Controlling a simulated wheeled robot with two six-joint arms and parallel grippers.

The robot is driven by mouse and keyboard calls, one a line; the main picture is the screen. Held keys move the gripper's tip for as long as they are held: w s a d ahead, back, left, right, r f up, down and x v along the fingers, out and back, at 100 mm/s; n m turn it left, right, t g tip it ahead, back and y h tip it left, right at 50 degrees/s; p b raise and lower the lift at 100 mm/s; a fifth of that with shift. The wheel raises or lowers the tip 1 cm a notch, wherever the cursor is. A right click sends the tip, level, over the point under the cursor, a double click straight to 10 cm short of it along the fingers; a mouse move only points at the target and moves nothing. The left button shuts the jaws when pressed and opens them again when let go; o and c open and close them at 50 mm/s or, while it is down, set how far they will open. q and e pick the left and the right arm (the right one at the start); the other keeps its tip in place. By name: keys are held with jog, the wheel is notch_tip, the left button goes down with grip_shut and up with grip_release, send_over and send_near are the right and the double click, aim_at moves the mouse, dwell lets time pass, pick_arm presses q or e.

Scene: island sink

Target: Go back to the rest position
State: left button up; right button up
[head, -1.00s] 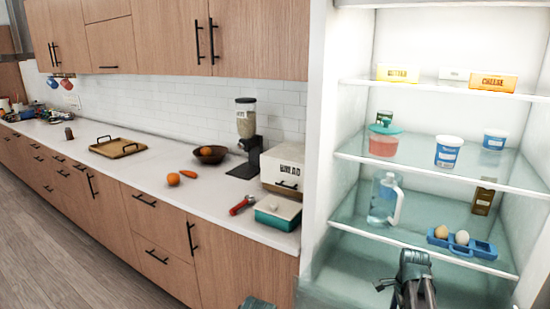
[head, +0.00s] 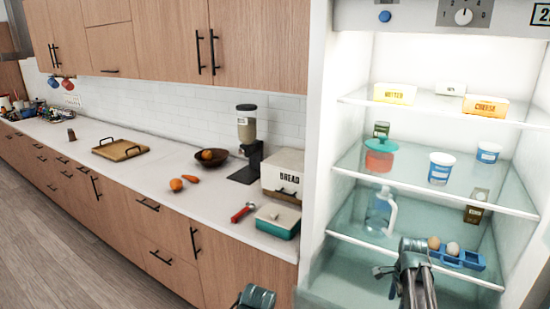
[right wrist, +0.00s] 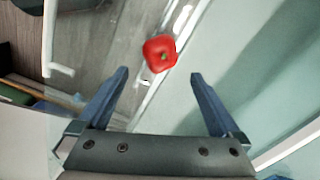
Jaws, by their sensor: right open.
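My right gripper (head: 412,268) is in front of the open fridge's lower part in the head view. In the right wrist view its two blue fingers (right wrist: 160,76) are spread wide with nothing between their tips. A red pepper- or tomato-like item (right wrist: 160,53) shows beyond the fingertips there, apart from them; what it rests on is unclear. Of my left arm, only a dark end piece (head: 256,297) shows at the bottom edge of the head view; its fingers cannot be made out.
The fridge shelves hold butter (head: 394,94), cheese (head: 485,107), tubs (head: 441,168), a jug (head: 380,212) and a blue egg tray (head: 458,258) close to my right gripper. The counter (head: 150,175) at left carries a bread box (head: 285,176) and a teal-and-white container (head: 277,220).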

pick_arm(q)
notch_tip(320, 180, down, 12)
jog(key=b, duration=1.1)
pick_arm(e)
notch_tip(320, 180, down, 12)
jog(key=shift+f, duration=0.1)
notch_tip(320, 180, up, 12)
jog(key=p, duration=1.1)
jog(key=shift+f, duration=0.2)
pick_arm(q)
notch_tip(320, 180, up, 11)
jog(key=shift+r, duration=0.2)
jog(key=shift+w, duration=0.1)
